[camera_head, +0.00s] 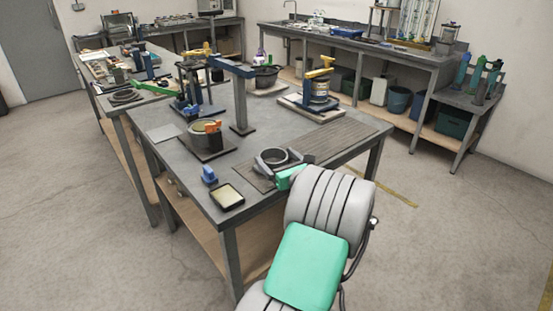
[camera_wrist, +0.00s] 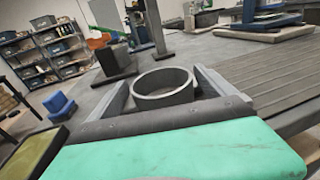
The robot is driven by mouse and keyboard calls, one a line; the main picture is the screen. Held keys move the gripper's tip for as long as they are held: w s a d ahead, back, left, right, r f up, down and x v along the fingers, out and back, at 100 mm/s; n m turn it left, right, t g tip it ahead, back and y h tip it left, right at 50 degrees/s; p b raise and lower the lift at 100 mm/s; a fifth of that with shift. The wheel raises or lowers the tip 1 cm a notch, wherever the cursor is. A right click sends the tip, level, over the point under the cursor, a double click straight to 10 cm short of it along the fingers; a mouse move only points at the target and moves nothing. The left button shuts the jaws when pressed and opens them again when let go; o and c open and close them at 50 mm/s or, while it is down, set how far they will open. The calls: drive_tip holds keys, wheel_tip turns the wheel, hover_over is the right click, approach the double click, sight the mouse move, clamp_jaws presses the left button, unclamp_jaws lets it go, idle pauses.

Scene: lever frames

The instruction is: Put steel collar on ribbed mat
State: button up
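The steel collar (camera_head: 275,157) is a short, wide grey ring with an open top. It also shows in the wrist view (camera_wrist: 163,88), upright between the two fingers of my gripper (camera_wrist: 165,85). Both fingers appear to touch its sides, so my gripper looks shut on it. The ribbed mat (camera_head: 341,140) is a long grey grooved strip along the near right of the bench. It shows at the right in the wrist view (camera_wrist: 285,85). The collar is over the mat's near left part in the head view; whether it touches the mat I cannot tell.
A blue block (camera_head: 209,176) and a dark shallow tray (camera_head: 227,196) are at the bench's near left edge. A pot with an orange part (camera_head: 207,138) stands behind the collar. A grey post (camera_head: 240,105) and a yellow-levered device (camera_head: 318,88) stand farther back. The mat's right part is bare.

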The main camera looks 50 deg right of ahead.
drive_tip(key=shift+o, duration=0.3)
drive_tip(key=shift+r, duration=0.15)
drive_tip(key=v, duration=1.2)
